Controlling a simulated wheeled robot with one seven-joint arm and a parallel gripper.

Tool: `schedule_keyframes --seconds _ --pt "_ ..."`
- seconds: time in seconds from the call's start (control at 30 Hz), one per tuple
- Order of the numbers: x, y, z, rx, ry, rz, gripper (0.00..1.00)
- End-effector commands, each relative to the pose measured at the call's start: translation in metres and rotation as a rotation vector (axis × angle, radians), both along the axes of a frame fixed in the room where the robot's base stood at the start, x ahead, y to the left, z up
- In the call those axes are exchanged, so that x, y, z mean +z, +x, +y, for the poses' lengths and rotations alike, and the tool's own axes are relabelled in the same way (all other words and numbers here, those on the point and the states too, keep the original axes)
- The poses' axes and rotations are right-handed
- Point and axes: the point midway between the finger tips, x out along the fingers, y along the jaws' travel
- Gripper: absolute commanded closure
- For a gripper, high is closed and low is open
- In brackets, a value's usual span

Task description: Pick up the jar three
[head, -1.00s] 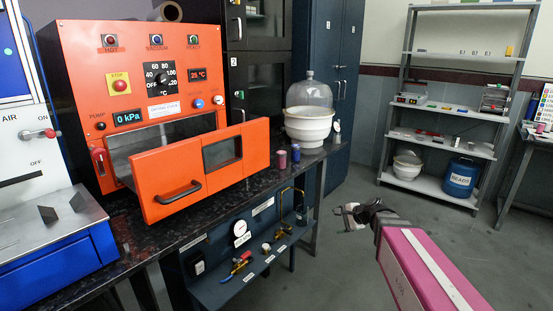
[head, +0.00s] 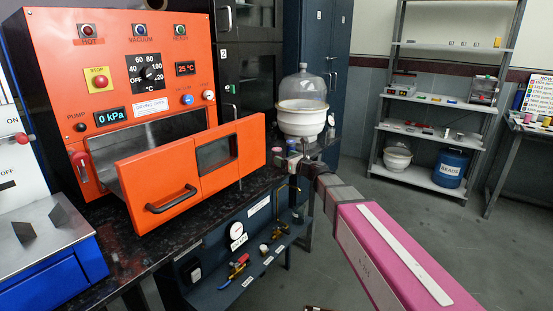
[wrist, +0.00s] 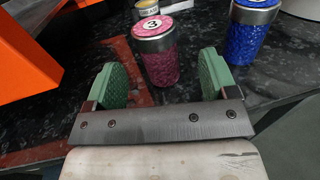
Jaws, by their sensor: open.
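Jar three is a pink jar (wrist: 158,55) with a silver rim and a white lid label reading 3. It stands upright on the black speckled counter in the wrist view, just ahead of my gripper and lined up between its fingers. My gripper (wrist: 165,82) has two green pads spread apart with nothing between them. In the head view my gripper (head: 290,160) is at the counter's right end, near the pink jar (head: 276,156), which is partly visible and small.
A blue jar (wrist: 250,30) stands to the right of the pink jar. Another labelled lid (wrist: 147,8) shows behind it. The orange oven (head: 190,165) with its open door is to the left. A white pot with a glass dome (head: 302,118) stands behind.

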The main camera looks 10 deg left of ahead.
Motion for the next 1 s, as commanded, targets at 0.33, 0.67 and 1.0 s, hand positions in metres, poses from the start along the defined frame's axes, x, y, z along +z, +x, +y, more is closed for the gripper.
schedule_keyframes --seconds 0.33,0.67,1.0 --pt "-0.001 0.016 0.026 0.002 -0.002 -0.001 0.21" --pt "-0.003 0.036 0.057 0.002 -0.002 -0.002 0.21" --pt "-0.003 0.035 0.057 0.001 -0.002 -0.002 0.7"
